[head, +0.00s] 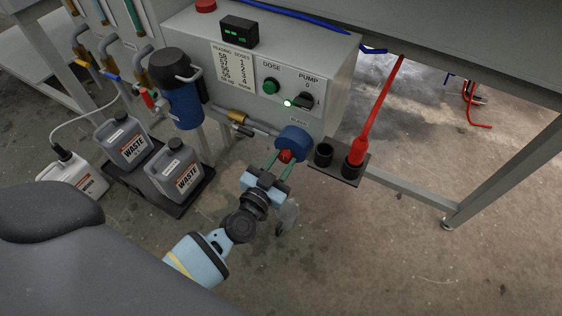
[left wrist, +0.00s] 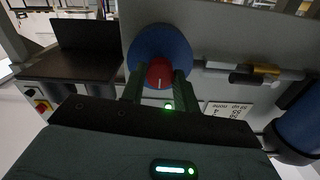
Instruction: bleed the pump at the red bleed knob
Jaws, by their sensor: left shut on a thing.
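The red bleed knob (head: 285,156) sits on the front of the round blue pump (head: 294,139), below the grey control box. My left gripper (head: 283,165) reaches up to it from below, with a green finger on each side, and is shut on the knob. In the left wrist view the red knob (left wrist: 160,73), with a pale line on its face, lies between the two finger tips (left wrist: 160,84) in front of the blue pump disc (left wrist: 158,44). My right gripper is not in view.
The control box (head: 285,60) has a green DOSE button (head: 271,86) and a PUMP switch (head: 303,101) beside a lit green lamp. A holder (head: 339,170) with a red-handled tool stands right of the pump. Grey waste jugs (head: 174,172) stand left.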

